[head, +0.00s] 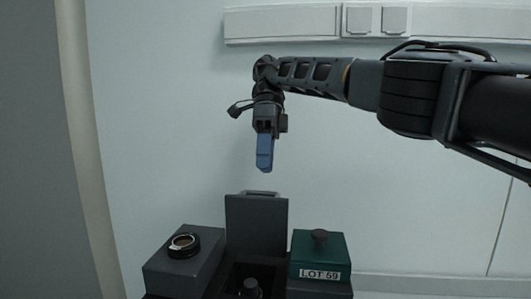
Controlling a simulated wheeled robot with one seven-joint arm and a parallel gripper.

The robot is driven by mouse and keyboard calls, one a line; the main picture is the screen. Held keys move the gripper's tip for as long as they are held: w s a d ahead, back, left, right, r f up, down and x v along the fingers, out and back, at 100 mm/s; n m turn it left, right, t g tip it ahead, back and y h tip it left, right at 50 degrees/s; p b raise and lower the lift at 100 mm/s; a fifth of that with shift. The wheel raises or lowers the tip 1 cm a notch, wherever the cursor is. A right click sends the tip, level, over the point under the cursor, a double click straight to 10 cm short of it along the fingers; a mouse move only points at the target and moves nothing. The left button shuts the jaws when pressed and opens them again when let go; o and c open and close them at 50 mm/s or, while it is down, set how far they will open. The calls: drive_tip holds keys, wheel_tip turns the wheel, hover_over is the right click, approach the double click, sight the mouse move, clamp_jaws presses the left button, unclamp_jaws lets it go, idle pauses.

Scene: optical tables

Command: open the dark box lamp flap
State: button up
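A dark grey flap (257,225) stands upright at the bottom middle of the head view, with a thin handle (262,193) along its top edge. In front of it is a dark open compartment with a dark round-topped part (250,288) inside, cut off by the frame's lower edge. My gripper (265,169) points down above the flap, apart from it. Its blue fingers overlap in this view, so their gap is hidden. Nothing shows between or below the fingertips.
A grey box (165,276) with a ringed round lens (183,243) stands left of the flap. A green box (323,250) with a dark knob and a "LOT 59" label stands right. A pale wall lies behind, with a trunking strip (280,23) high up.

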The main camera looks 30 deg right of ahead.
drive_tip(key=shift+w+d+r, duration=0.15)
drive_tip(key=shift+w+r, duration=0.05)
drive_tip(key=shift+r, duration=0.5)
drive_tip(key=shift+s+b, duration=0.1)
drive_tip(key=shift+b, duration=0.4)
drive_tip(key=shift+c, duration=1.2)
drive_tip(key=s+r+b, duration=0.1)
drive_tip(key=r+b, duration=0.1)
drive_tip(key=b, duration=0.1)
drive_tip(key=shift+s, duration=0.15)
drive_tip(key=c, duration=0.5)
drive_tip(key=shift+s+b, duration=0.15)
drive_tip(key=shift+b, duration=0.15)
clamp_jaws()
drive_tip(key=b, duration=0.2)
hover_over(259, 221)
drive_tip(key=w+d, duration=0.3)
wheel_tip(259, 221, down, 9)
drive_tip(key=shift+s+r, duration=0.2)
drive_tip(key=shift+a+t, duration=0.15)
drive_tip(key=shift+t, duration=0.15)
